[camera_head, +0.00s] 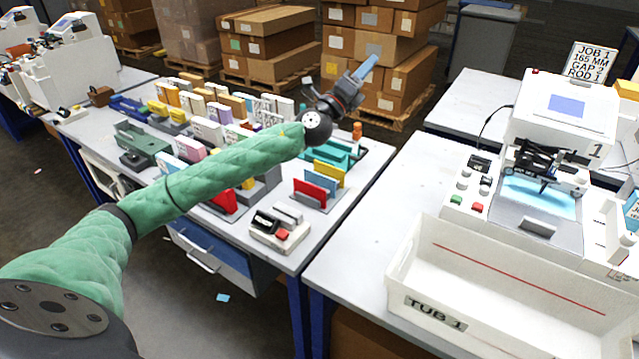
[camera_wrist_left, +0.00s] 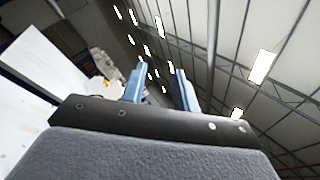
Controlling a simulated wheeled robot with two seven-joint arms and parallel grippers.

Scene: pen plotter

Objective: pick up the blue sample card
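A blue card (camera_head: 321,182) stands upright between a red card (camera_head: 309,194) and a yellow card (camera_head: 329,173) in a small grey holder near the right side of the left table. My left gripper (camera_head: 367,67) is raised in the air beyond and above these cards, well apart from them. In the left wrist view its two blue fingers (camera_wrist_left: 160,85) are spread with nothing between them. That view looks toward the ceiling and shows no card. My right gripper is in neither view.
Rows of coloured blocks (camera_head: 205,115) crowd the left table (camera_head: 345,215). A small white device (camera_head: 280,228) sits near its front edge. A white tub (camera_head: 500,290) and a plotter (camera_head: 545,185) occupy the right table. A small light-blue piece (camera_head: 223,297) lies on the floor.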

